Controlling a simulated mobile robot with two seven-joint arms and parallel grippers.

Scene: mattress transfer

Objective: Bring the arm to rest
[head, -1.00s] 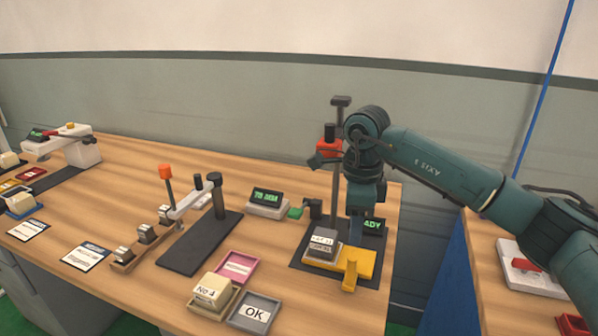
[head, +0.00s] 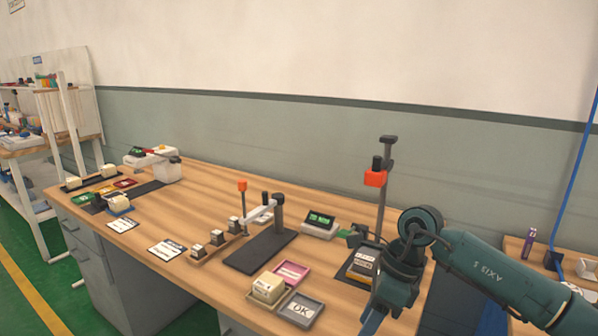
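My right arm (head: 500,275) comes in from the right in the head view, its wrist low in front of the right end of the wooden bench. Its gripper fingers are hidden or cut off near the bottom edge, so I cannot tell whether they hold anything. A test stand (head: 384,200) with an orange-red block on its post stands behind the wrist. A grey labelled block (head: 364,262) sits at its base, partly hidden by my arm. My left gripper is not in view.
The wooden bench (head: 190,215) carries a lever press (head: 262,238), a green-lit display (head: 320,224), a pink tray (head: 291,272), an OK tray (head: 300,308) and a tray with a cream block (head: 268,288). A second bench (head: 520,245) stands at the right. Shelves (head: 60,110) stand far left.

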